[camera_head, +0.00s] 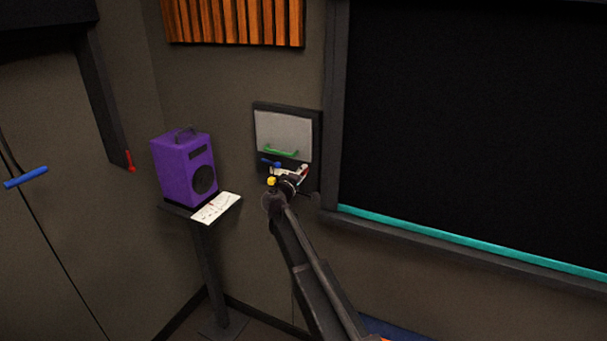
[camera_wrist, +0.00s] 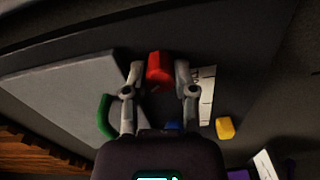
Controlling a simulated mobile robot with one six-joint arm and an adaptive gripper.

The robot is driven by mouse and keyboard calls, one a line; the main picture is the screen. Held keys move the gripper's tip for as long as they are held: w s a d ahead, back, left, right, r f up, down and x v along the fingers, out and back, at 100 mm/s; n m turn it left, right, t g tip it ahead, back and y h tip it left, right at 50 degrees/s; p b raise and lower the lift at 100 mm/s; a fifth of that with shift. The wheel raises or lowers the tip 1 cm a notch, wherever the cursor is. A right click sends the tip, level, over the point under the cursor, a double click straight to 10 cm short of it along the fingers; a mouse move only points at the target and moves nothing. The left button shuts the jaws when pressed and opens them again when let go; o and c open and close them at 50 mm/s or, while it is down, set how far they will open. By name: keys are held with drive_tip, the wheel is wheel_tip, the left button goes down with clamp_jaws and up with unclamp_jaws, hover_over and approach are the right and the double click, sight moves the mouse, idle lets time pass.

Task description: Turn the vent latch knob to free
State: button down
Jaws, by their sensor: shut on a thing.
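A red knob (camera_wrist: 159,66) sits between the two fingertips of my gripper (camera_wrist: 159,76) in the wrist view. The gripper is shut on it from both sides. In the head view my gripper (camera_head: 291,184) is at the wall just below the vent panel (camera_head: 283,132), and a small red part (camera_head: 304,169) shows beside it. The grey panel has a green handle (camera_head: 281,152), which also shows in the wrist view (camera_wrist: 106,117). A white label (camera_wrist: 207,94) lies just right of the fingers in the wrist view. Its text is too small to read, and the gripper partly hides the knob.
A blue knob (camera_head: 270,162) and a yellow knob (camera_head: 271,181) are close to my gripper. A purple speaker (camera_head: 184,167) and a white card (camera_head: 216,208) are on a small stand to the left. A dark window with a teal sill strip (camera_head: 470,241) is at right.

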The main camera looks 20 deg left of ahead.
drive_tip(key=shift+n, duration=0.9)
drive_tip(key=shift+c, duration=2.1)
unclamp_jaws()
drive_tip(key=shift+w, duration=0.1)
drive_tip(key=shift+s, duration=0.2)
drive_tip(key=s, duration=0.7)
drive_tip(key=shift+s+a, duration=0.35)
